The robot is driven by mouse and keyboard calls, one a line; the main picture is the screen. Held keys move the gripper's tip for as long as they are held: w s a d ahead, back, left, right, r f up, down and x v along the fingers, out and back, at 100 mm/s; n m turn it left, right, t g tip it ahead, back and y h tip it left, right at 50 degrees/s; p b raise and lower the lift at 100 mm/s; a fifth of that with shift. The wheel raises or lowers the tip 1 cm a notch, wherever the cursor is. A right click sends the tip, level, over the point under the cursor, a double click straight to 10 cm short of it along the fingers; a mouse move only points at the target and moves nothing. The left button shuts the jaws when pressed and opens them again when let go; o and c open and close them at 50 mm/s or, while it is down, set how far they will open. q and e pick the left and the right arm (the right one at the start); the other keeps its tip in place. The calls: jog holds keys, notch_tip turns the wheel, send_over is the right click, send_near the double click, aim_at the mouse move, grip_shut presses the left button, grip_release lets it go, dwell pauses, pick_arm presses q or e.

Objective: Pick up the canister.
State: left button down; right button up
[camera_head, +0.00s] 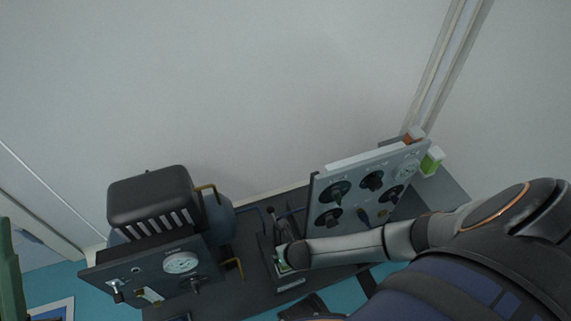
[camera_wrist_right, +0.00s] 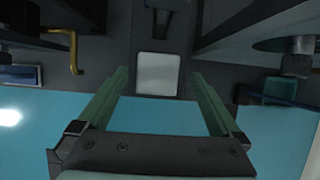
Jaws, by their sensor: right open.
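My right gripper (camera_wrist_right: 159,75) is open, with its two green fingers apart. A pale, rounded square thing (camera_wrist_right: 157,73) shows between and beyond the fingertips in the right wrist view, against a dark surface. I cannot tell whether it is the canister, and no contact with the fingers shows. In the head view my right arm reaches in from the right, and its wrist end covers most of the gripper (camera_head: 283,262) over the dark bench. No canister can be made out clearly there.
A dark machine with a gauge panel (camera_head: 160,277) and brass pipes stands left of the gripper. A grey panel with round dials (camera_head: 348,190) stands to its right. A green-and-white box (camera_head: 432,160) and an orange-and-white one (camera_head: 412,138) sit behind the panel.

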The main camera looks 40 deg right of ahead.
jog(key=b+x, duration=0.1)
jog(key=x, duration=0.1)
jog(key=b+x, duration=0.2)
jog(key=shift+w+a, duration=0.15)
jog(key=shift+w+f+b, duration=0.25)
jog(key=shift+f+b, duration=0.25)
grip_shut()
dwell(0.4)
